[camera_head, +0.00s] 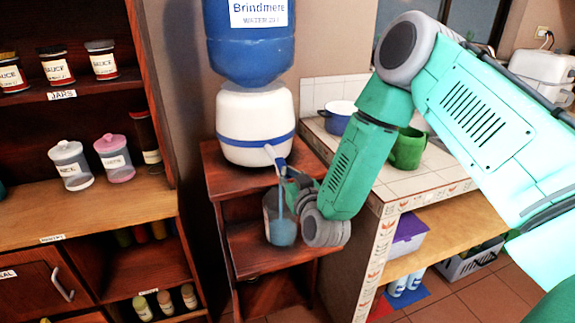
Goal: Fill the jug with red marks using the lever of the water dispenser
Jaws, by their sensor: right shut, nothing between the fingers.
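The water dispenser has a blue bottle (248,55) on a white base (255,118) with a blue band, standing on a reddish wooden stand. Its lever (270,153) sticks out at the front. The clear jug (271,208) stands below it on the stand's lower step. Bluish water fills the lower part of the jug, and a thin blue stream runs down into it. I cannot make out its red marks. My right gripper (283,180) is shut and empty at the lever, just above the jug. It and its wrist partly hide the jug. My left gripper is out of view.
A tiled counter to the right holds a blue-white pot (338,116) and a green mug (408,148), partly behind my right arm. Shelves at left hold jars (70,165) and sauce containers (57,66). Floor shows at the lower right.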

